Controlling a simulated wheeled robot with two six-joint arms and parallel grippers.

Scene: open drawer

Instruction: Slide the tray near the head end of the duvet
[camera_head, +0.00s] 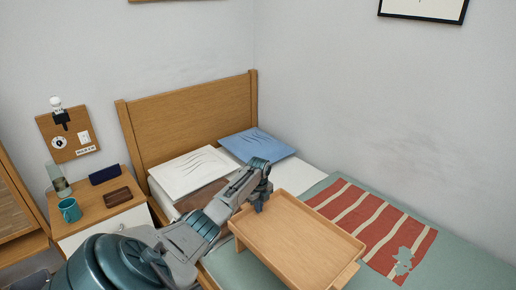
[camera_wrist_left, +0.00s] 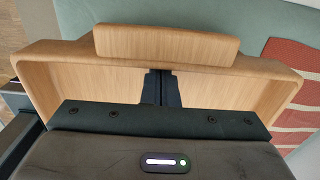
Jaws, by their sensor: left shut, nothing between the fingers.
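The wooden tray (camera_head: 300,240) stands on the green duvet (camera_head: 460,266), at the near side of the bed. Its short end nearest the pillows lies by my left gripper (camera_head: 261,203), which points down at that end. In the left wrist view, the shut dark fingers (camera_wrist_left: 158,88) are in front of the tray wall (camera_wrist_left: 215,82), near the raised handle part (camera_wrist_left: 167,43). Nothing is between the fingers. I cannot tell whether they touch the wall. My left arm hides part of the bed near the tray. My right gripper is not in view.
A white pillow (camera_head: 188,172) and a blue pillow (camera_head: 258,145) lie by the headboard (camera_head: 190,118). A red striped blanket (camera_head: 345,208) lies right of the tray. The nightstand (camera_head: 92,228) at left holds a teal mug (camera_head: 69,211) and a brown dish (camera_head: 117,197).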

